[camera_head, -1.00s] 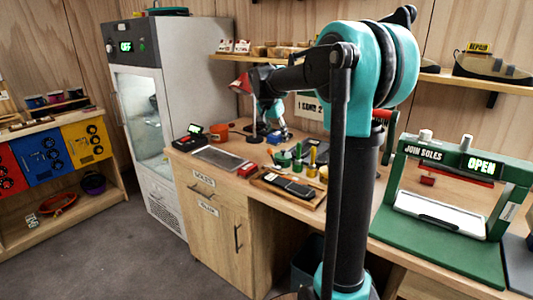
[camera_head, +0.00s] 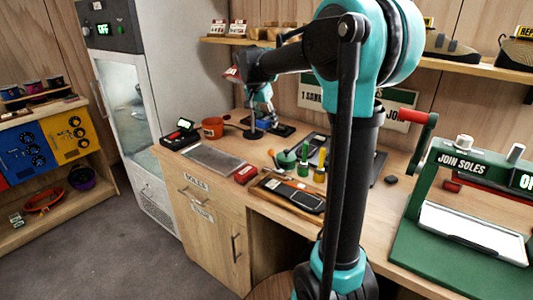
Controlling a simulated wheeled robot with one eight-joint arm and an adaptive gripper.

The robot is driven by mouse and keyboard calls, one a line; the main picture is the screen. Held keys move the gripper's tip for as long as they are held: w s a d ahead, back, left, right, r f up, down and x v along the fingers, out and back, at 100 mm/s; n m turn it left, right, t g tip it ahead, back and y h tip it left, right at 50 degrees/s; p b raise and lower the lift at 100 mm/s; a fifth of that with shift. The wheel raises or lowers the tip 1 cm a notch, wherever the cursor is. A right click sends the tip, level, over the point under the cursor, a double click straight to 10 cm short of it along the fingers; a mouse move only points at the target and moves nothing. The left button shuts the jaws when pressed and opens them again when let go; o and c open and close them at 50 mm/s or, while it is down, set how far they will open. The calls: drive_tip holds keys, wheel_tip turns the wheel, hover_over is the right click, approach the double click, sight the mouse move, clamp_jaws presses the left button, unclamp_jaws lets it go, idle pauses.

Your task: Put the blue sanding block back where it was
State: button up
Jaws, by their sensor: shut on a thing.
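My gripper (camera_head: 268,112) is at the far end of my arm, low over the back of the workbench (camera_head: 225,137), just right of a dark stand. It is small and partly hidden in this view. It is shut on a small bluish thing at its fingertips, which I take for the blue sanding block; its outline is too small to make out. I cannot tell whether the block touches the bench or the dark flat pad beside it.
The green sole press (camera_head: 440,240) stands right. My arm hides part of the bench.

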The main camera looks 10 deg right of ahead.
sight(269, 157)
wheel_tip(269, 157, down, 14)
drive_tip(key=shift+f, duration=0.1)
idle(0.4)
drive_tip(key=o, duration=0.8)
drive_tip(key=shift+o, duration=0.2)
drive_tip(key=v, duration=1.2)
